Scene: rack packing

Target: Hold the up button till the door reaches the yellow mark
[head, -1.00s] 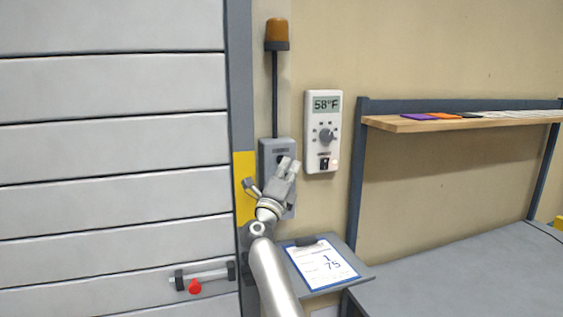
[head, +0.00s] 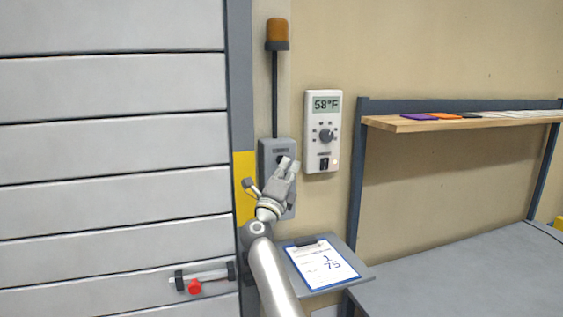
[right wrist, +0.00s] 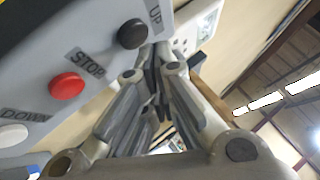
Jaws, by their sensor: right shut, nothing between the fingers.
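The grey panelled door (head: 110,150) fills the left of the head view, with its lower edge out of view. The yellow mark (head: 243,172) is on the frame right of the door. The grey button box (head: 266,153) is on the wall beside it, partly hidden by my right gripper (head: 289,165). In the right wrist view, the black UP button (right wrist: 132,33), red STOP button (right wrist: 67,86) and white DOWN button (right wrist: 13,134) show. My right gripper (right wrist: 158,62) is shut and empty, its fingertips close beside the UP button. I cannot tell whether they touch it.
An amber beacon (head: 277,33) stands above the box. A white thermostat (head: 323,130) reading 58°F is just right of it. A clipboard (head: 322,265) lies below, and a bench (head: 470,275) with a wooden shelf (head: 460,122) is at the right.

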